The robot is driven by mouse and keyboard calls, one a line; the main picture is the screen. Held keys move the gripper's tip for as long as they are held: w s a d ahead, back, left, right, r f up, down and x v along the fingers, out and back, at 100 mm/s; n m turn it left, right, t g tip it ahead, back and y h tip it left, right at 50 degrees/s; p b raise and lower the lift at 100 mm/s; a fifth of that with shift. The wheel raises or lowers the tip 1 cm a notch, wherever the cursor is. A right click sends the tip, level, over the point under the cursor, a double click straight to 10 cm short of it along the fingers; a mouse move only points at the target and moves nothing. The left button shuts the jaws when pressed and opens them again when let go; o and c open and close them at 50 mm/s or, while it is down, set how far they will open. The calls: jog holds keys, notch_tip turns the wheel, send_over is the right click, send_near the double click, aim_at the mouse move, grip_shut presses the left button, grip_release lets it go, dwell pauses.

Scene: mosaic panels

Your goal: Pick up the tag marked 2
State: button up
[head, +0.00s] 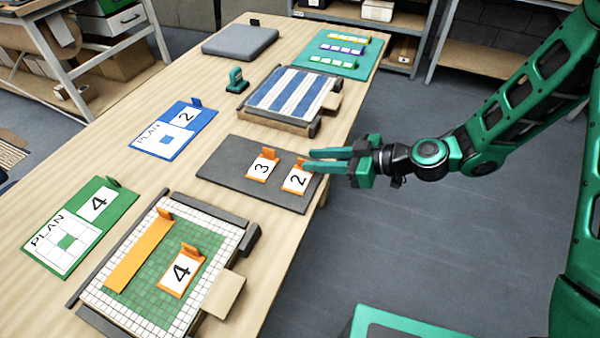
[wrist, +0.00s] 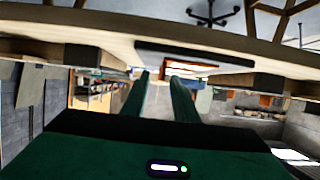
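The tag marked 2 (head: 295,181) is a white card with an orange edge and an upright orange tab. It lies on the right part of a dark grey mat, beside the tag marked 3 (head: 261,169). My gripper (head: 307,160) reaches in from the right, with its two green fingers apart and its tips close to the tab. I cannot tell whether a finger touches it. The wrist view appears upside down; the fingers (wrist: 164,78) stand apart there, and an orange-edged tag (wrist: 190,66) shows just beyond the tips.
The grey mat (head: 225,180) lies near the table's right edge. A green mosaic panel with a tag marked 4 (head: 181,272) stands in front. A blue-striped panel (head: 290,93) stands behind. PLAN cards marked 2 (head: 174,130) and 4 (head: 80,228) lie to the left.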

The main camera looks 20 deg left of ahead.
aim_at(298, 175)
jog(key=shift+x, duration=1.9)
jog(key=shift+s+r, duration=0.1)
jog(key=shift+s, duration=0.05)
grip_shut()
